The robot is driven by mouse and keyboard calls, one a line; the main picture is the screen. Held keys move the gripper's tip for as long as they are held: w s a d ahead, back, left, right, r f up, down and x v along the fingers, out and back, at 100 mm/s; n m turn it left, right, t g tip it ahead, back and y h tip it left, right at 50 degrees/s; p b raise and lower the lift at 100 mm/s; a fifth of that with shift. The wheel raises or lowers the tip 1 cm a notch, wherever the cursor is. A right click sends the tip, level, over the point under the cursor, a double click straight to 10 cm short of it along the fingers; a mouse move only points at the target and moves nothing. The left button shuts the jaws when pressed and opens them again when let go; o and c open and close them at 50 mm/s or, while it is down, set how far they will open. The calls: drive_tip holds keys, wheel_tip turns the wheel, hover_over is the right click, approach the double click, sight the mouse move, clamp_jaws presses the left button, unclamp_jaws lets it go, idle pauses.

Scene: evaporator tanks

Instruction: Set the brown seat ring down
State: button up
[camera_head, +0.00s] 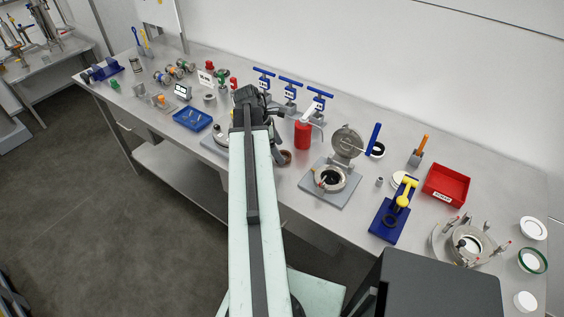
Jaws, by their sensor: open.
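A small brown ring (285,157), which looks like the seat ring, shows just right of my arm near the front edge of the steel bench. My arm hides part of the area beside it. My gripper (278,126) is at the far end of the arm, dark and seen from behind, above the bench. It is open. The brown ring appears just below the gripper, and I cannot tell whether they touch.
A red bottle (302,134) stands close right of my gripper. Blue-handled valves (289,92) stand behind it. A grey plate with an open-lidded round fitting (332,178) is to the right. A blue tray (193,119) lies left. A red bin (446,184) stands further right.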

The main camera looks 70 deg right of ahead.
drive_tip(key=b+x, duration=0.1)
drive_tip(key=x, duration=0.2)
drive_tip(key=shift+w+f+b, duration=0.1)
drive_tip(key=shift+b, duration=0.2)
drive_tip(key=c, duration=1.6)
drive_tip(key=shift+r+p, duration=0.75)
wheel_tip(320, 180, up, 3)
drive_tip(key=p, duration=0.3)
drive_tip(key=shift+r, duration=0.15)
drive_tip(key=w+a, duration=0.3)
drive_tip(key=a, duration=0.1)
drive_tip(key=w+a, duration=0.3)
drive_tip(key=a, duration=0.1)
drive_tip(key=w+a+p, duration=0.1)
drive_tip(key=w+a, duration=0.2)
drive_tip(key=a, duration=0.2)
drive_tip(key=shift+w+r, duration=0.3)
